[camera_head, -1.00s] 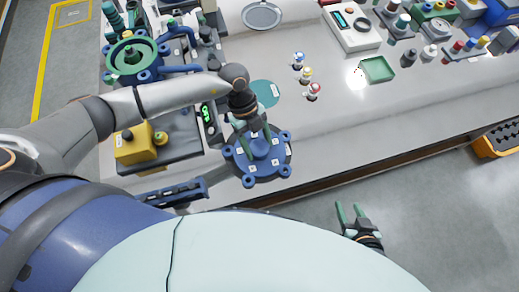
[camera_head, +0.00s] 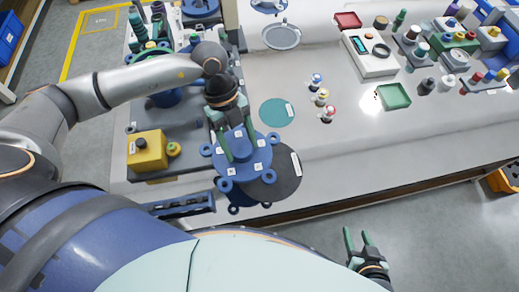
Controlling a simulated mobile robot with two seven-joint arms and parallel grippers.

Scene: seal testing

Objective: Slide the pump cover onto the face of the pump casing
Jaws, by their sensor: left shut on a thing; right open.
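The pump cover (camera_head: 256,157) is a blue round plate with lugs around its rim and small white labels. My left gripper (camera_head: 238,150) is shut on the middle of it, and the cover overlaps a dark round mat (camera_head: 285,182) on the bench. The pump casing seems to be the blue part with a green ring (camera_head: 165,97) at the back left. My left forearm hides most of it, so its face cannot be seen. My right gripper (camera_head: 357,240) is open and empty, past the bench's front edge.
A yellow box (camera_head: 147,153) stands left of the cover, on a dark base. A teal disc (camera_head: 276,112) lies behind the cover, with several small bottles (camera_head: 322,97) to its right. A green tray (camera_head: 394,97) lies farther right.

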